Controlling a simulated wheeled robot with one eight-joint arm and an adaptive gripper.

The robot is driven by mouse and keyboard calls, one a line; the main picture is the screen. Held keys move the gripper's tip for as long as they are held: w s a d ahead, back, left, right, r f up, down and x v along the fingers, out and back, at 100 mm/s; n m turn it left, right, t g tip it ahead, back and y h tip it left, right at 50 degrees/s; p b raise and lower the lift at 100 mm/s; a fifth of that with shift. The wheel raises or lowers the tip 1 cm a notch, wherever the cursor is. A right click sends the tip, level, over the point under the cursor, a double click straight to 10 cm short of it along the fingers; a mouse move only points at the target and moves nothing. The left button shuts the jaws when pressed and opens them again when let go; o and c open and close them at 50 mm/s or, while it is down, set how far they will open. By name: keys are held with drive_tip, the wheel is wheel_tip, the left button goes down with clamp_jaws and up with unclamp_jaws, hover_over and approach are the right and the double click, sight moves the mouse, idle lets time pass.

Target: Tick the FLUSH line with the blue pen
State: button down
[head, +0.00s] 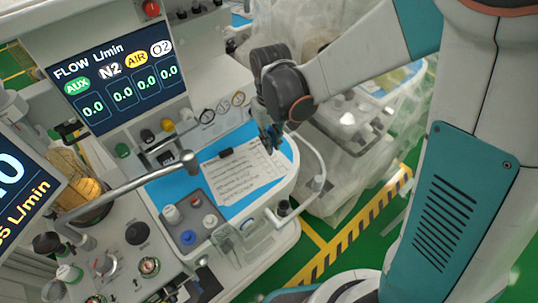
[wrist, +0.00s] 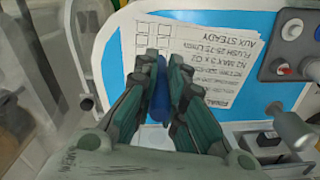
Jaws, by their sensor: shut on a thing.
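My gripper (wrist: 163,65) is shut on the blue pen (wrist: 160,95), which shows as a dark blue shaft between the fingers in the wrist view. The white checklist sheet (wrist: 205,58) lies beyond and under the fingers, with its print upside down. I cannot tell whether the pen tip touches the sheet. In the head view my gripper (head: 271,138) is over the upper right part of the sheet (head: 245,172); the pen is not clear there.
The sheet lies on a blue mat (head: 280,148) on the cart top, with a dark clip (head: 225,153) at its edge. A pale curved rail (head: 316,158) runs close by on the right.

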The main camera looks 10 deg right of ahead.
drive_tip(key=shift+f, duration=0.15)
drive_tip(key=shift+s+a+f+b, duration=0.1)
drive_tip(key=shift+a+f+b, duration=0.05)
drive_tip(key=shift+f+b, duration=0.7)
drive_tip(key=shift+s+a+f+b, duration=0.1)
drive_tip(key=shift+a+f+b, duration=0.05)
drive_tip(key=shift+f+b, duration=0.7)
drive_tip(key=shift+a+f+b, duration=0.15)
drive_tip(key=shift+f+b, duration=0.5)
drive_tip(key=shift+f, duration=0.4)
drive_tip(key=shift+f+b, duration=0.45)
drive_tip(key=shift+f, duration=0.1)
drive_tip(key=shift+w+d, duration=0.15)
drive_tip(key=shift+d, duration=0.3)
idle(0.8)
drive_tip(key=shift+r+p, duration=2.25)
drive_tip(key=shift+r, duration=1.25)
drive_tip(key=shift+f, duration=0.1)
drive_tip(key=shift+a+f+b, duration=0.25)
drive_tip(key=shift+f+b, duration=0.95)
drive_tip(key=shift+f, duration=0.25)
drive_tip(key=shift+a+f+b, duration=0.2)
drive_tip(key=shift+f+b, duration=1)
drive_tip(key=shift+f, duration=0.2)
